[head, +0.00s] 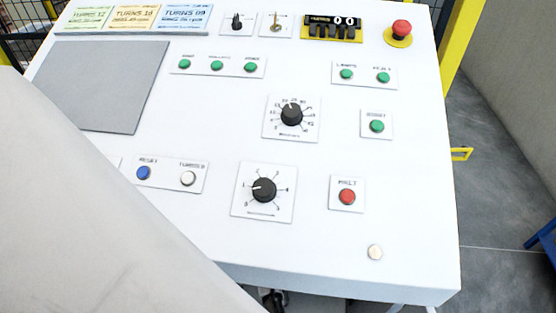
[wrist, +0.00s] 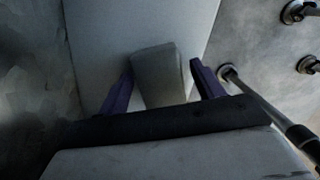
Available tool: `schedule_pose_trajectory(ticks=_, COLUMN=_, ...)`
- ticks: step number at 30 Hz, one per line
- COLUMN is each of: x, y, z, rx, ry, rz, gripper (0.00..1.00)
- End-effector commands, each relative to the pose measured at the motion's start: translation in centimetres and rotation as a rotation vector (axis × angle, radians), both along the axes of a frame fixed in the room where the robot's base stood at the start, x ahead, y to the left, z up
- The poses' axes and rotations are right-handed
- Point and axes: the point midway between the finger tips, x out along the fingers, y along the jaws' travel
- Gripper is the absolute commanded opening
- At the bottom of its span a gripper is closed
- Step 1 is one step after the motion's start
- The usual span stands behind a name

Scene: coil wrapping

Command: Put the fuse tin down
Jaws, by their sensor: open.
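My gripper (wrist: 162,66) shows in the wrist view, its two dark purple fingers spread apart. A plain grey-beige block (wrist: 160,88), which may be the fuse tin, stands between the fingers. A narrow gap shows between it and the right finger; on the left, I cannot tell whether the finger touches it. A pale flat surface (wrist: 100,35) lies behind it, and the view is too dark to tell whether the block rests on it. In the head view I see neither my gripper nor a tin.
A white control panel (head: 310,220) fills the head view, with knobs, buttons and a red emergency stop (head: 401,28). A grey plate (head: 105,85) lies at its upper left. My pale arm covers the lower left. A dark rod (wrist: 265,105) runs right of the fingers.

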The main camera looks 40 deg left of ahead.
Motion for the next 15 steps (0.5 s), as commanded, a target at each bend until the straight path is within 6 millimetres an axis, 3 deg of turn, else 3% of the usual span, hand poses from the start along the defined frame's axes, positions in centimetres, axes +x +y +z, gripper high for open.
schedule_pose_trajectory(ticks=5, x=0.0, y=0.1, z=1.1, rx=0.003, ry=-0.002, rz=-0.001, gripper=0.67)
schedule_pose_trajectory(ticks=15, x=-0.8, y=0.7, z=7.9, rx=0.004, ry=-0.004, rz=-0.001, gripper=0.67)
